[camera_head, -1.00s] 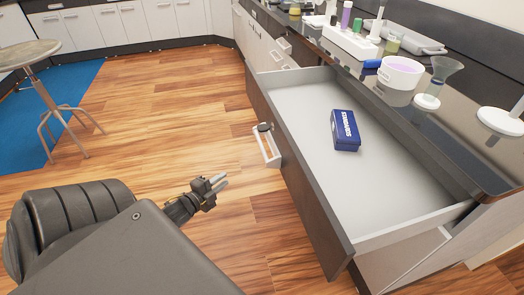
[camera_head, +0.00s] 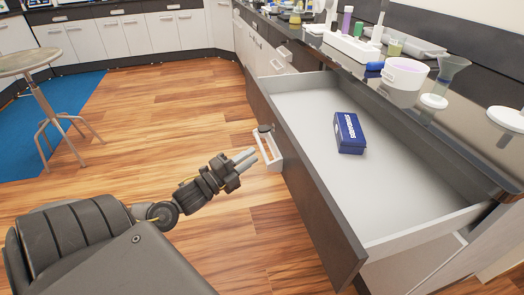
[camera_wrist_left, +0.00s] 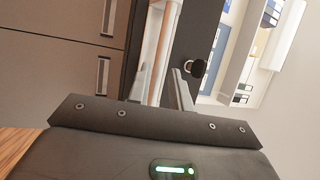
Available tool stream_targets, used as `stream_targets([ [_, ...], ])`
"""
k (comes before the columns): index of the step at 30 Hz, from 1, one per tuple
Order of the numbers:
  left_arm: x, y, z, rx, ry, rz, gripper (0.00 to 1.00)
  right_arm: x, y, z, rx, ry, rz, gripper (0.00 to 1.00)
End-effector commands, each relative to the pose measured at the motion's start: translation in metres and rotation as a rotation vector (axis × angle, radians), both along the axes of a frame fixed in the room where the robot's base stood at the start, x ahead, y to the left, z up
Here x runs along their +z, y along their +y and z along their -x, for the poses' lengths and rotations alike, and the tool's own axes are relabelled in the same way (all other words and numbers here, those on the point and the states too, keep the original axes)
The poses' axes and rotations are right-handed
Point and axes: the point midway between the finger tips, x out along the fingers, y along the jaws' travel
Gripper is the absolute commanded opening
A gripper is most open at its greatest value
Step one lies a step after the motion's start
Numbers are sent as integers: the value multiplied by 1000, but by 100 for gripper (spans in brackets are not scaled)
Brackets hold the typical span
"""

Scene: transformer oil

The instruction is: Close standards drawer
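The drawer (camera_head: 313,185) is pulled out, with a dark front and a pale interior. A blue box (camera_head: 349,133) with white lettering lies inside. A white handle (camera_head: 268,149) with a black knob (camera_head: 264,128) is on the outer face of the drawer front. My left gripper (camera_head: 247,158) is just left of the handle, its fingers pointing at it, with nothing held. In the left wrist view, its two fingertips (camera_wrist_left: 162,84) are apart; a pale bar, apparently the handle (camera_wrist_left: 168,45), shows beyond and between them. Contact cannot be told. My right gripper is not in view.
The dark counter (camera_head: 455,125) above the drawer carries a white beaker (camera_head: 404,74), a tube rack (camera_head: 351,46) and a funnel (camera_head: 451,72). A stool (camera_head: 40,90) stands on a blue mat at left. The wooden floor between is clear.

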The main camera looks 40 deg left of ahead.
Motion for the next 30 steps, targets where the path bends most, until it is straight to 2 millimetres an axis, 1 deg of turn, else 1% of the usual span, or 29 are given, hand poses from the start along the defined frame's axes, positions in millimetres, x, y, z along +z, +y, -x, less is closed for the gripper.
stream_targets([
  [1, 2, -1, -9, 1, -4, 1, 21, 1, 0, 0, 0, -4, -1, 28],
  [3, 4, -4, -19, 1, -4, 0, 21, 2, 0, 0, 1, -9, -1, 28],
  [9, 7, -8, -41, 1, -1, 0, 21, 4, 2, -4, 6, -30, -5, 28],
  [15, 8, -10, -49, 1, 1, 1, 21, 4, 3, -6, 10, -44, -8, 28],
  [23, 8, -11, -50, 1, 2, 1, 21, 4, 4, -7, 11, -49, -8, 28],
  [28, 8, -11, -49, 1, 2, 1, 0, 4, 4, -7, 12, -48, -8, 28],
  [30, 8, -11, -49, 1, 2, 0, 0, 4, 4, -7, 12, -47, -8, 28],
])
